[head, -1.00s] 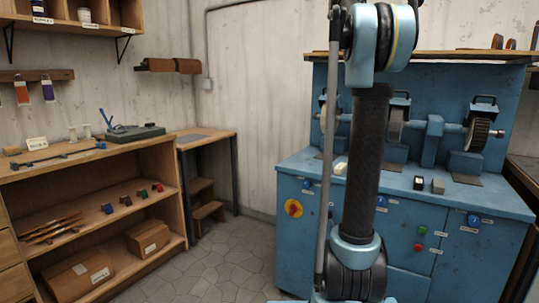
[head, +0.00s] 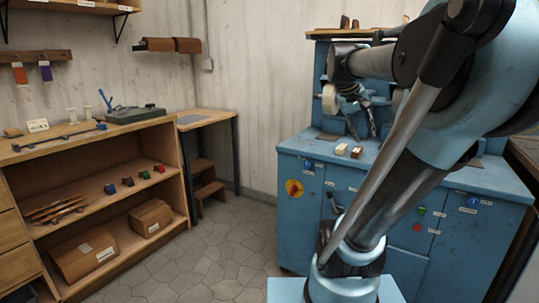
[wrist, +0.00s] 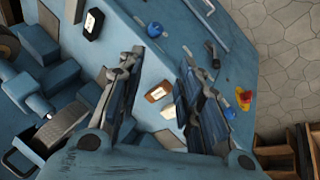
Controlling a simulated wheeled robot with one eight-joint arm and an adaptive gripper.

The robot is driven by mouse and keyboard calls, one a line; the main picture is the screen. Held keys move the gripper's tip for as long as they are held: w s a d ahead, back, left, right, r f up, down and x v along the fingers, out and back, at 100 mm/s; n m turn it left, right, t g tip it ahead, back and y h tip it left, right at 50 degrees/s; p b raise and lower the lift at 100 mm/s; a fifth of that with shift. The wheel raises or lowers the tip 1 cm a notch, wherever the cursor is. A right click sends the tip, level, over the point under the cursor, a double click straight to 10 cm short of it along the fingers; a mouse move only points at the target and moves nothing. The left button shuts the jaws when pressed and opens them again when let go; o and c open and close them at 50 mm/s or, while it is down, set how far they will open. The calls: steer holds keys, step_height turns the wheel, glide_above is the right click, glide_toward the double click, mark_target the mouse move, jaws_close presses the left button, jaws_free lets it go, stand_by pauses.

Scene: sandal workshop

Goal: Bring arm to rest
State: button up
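My gripper (head: 364,118) hangs below my bent arm over the blue grinding machine (head: 306,164), pointing down. In the wrist view its two fingers (wrist: 161,58) are well apart, with no object held between them. Beyond them lie a brown block with a light label (wrist: 157,93) and a white block (wrist: 168,112) on the machine's top. In the head view the cream block (head: 340,149) and the brown block (head: 356,152) lie near the machine's front edge. My arm hides much of the machine.
A black block with a white label (wrist: 93,23) also lies on the machine top. A wheel (head: 329,98) stands near my gripper. A wooden shelf unit (head: 90,140) and a small side table (head: 203,119) are at the left. The tiled floor (head: 215,255) between is clear.

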steer(key=s+a+f+y, duration=0.1)
steer(key=s+a+f, duration=0.3)
steer(key=f, duration=0.4)
steer(key=s+a+f+y, duration=0.2)
steer(key=s+a+f, duration=0.2)
steer(key=f, duration=0.5)
steer(key=s+a+f+n+y, duration=0.1)
steer(key=s+a+f+y, duration=0.1)
steer(key=s+a+f, duration=0.2)
steer(key=s+f, duration=0.3)
steer(key=f, duration=0.1)
steer(key=shift+s+f+g, duration=0.15)
steer(key=shift+s+g, duration=0.15)
steer(key=shift+s, duration=0.1)
steer(key=shift+s, duration=0.1)
